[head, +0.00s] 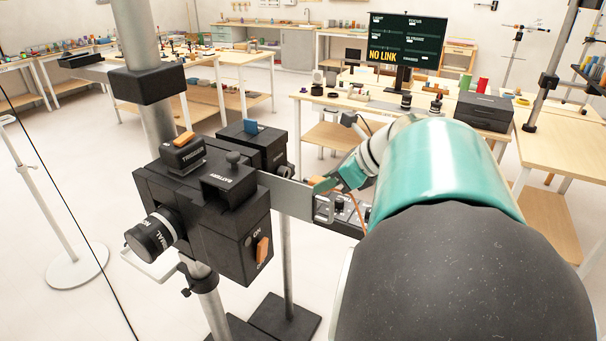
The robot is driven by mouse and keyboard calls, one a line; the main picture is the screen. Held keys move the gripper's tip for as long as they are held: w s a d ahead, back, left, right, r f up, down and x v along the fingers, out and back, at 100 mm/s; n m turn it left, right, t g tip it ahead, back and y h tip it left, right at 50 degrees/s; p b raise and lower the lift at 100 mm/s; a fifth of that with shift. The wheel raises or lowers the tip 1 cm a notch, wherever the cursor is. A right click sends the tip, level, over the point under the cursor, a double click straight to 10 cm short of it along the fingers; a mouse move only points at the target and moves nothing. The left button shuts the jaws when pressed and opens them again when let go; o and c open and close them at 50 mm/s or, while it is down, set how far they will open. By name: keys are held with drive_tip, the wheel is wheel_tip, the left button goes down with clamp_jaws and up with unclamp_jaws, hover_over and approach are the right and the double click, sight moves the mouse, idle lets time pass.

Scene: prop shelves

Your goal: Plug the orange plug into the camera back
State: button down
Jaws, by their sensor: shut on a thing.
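The black camera rig (205,205) is clamped on a grey pole in the left middle of the head view, with labelled parts and an orange ON/OFF switch. A panel with small sockets or knobs (338,212), which looks like the camera back, sits at the right end of a grey bar. My gripper (325,185) is just above this panel, shut on the orange plug (321,186), of which only a small part shows. An orange cable (361,212) hangs just right of it. I cannot tell whether the plug touches a socket; my arm hides much there.
A monitor (406,48) reading "NO LINK" stands on a wooden table behind, near a black case (484,111). Stand poles and dark base plates (284,320) are below the camera. Open floor lies at the left.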

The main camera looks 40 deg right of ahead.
sight(312, 177)
drive_tip(key=shift+w+a, duration=0.3)
drive_tip(key=shift+w, duration=0.45)
drive_tip(key=shift+w+a, duration=0.25)
drive_tip(key=shift+w, duration=0.5)
drive_tip(key=shift+w, duration=0.15)
drive_tip(key=shift+w+a, duration=0.25)
drive_tip(key=shift+w, duration=0.35)
drive_tip(key=shift+w+a, duration=0.25)
drive_tip(key=shift+w, duration=0.3)
idle(3.4)
drive_tip(key=c, duration=1.1)
unclamp_jaws()
drive_tip(key=shift+w, duration=0.1)
drive_tip(key=shift+o, duration=0.2)
drive_tip(key=v, duration=1.4)
drive_tip(key=shift+f, duration=0.1)
